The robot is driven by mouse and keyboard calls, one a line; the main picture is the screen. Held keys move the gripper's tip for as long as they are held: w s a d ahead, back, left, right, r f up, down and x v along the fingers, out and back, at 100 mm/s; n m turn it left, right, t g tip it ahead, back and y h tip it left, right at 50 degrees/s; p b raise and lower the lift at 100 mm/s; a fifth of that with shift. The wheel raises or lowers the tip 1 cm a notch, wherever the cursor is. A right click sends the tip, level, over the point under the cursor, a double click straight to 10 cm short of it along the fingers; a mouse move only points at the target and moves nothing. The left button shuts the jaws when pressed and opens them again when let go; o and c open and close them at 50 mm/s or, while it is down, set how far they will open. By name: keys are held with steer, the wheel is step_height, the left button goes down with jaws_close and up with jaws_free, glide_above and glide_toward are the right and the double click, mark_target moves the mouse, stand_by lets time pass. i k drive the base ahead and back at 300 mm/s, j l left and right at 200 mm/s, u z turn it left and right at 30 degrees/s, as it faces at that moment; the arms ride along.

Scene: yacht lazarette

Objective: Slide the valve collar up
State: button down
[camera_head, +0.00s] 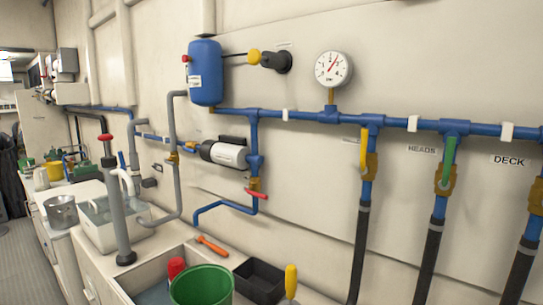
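I cannot tell for certain which part is the valve collar. A blue pipe runs along the wall, and several brass valves sit on its down-pipes. One valve (371,166) has a yellow lever (364,150) pointing up. The valve to its right (446,183), by the HEADS label, has a green lever (449,158). A third brass valve (537,197) is cut by the right edge, below the DECK label. A valve with a red handle (257,194) sits below the pump. My gripper is not in view.
A round gauge (333,68), blue tank (205,72) and white pump (224,154) are on the wall. Below are a green bucket (201,287), black tray (260,281) and orange-handled tool (211,246). Dark hoses hang under the valves. The grey floor (32,240) is clear at left.

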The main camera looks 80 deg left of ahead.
mark_target(134, 160)
steer(key=u, duration=3.35)
steer(key=i+j, duration=0.4)
steer(key=i+j+z, duration=0.1)
steer(key=i+j, duration=0.3)
steer(key=j, duration=0.15)
steer(key=i+j, duration=0.35)
steer(key=j, duration=0.15)
steer(key=i+j+z, duration=0.1)
steer(key=i+j, duration=0.65)
steer(key=j, duration=0.3)
steer(key=i, duration=0.45)
steer(key=l+z, duration=0.05)
steer(key=l, duration=0.05)
